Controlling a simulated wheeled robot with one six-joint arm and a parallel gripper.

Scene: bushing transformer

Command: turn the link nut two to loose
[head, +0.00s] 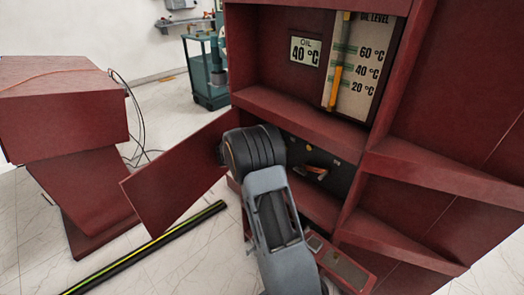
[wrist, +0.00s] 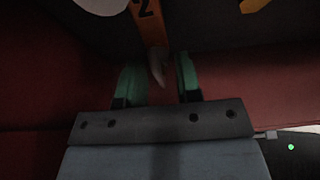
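In the wrist view, an orange link (wrist: 147,22) marked "2" hangs from the top edge in a dark compartment. A small pale pointed piece (wrist: 156,68) shows at its lower end; I cannot tell whether it is link nut two. My gripper (wrist: 158,82) has two green fingers spread apart, one on each side of this piece, with gaps on both sides. In the head view, a small orange-brown link (head: 316,170) shows in the cabinet's dark opening. My arm hides the gripper there.
The dark red cabinet (head: 290,118) surrounds the opening, with its door (head: 170,178) swung open at the left. Gauges (head: 305,51) sit above. A red block (head: 65,105) stands left, and a black-yellow pole (head: 150,250) crosses the floor. A pale round part (wrist: 100,5) shows at the wrist view's top.

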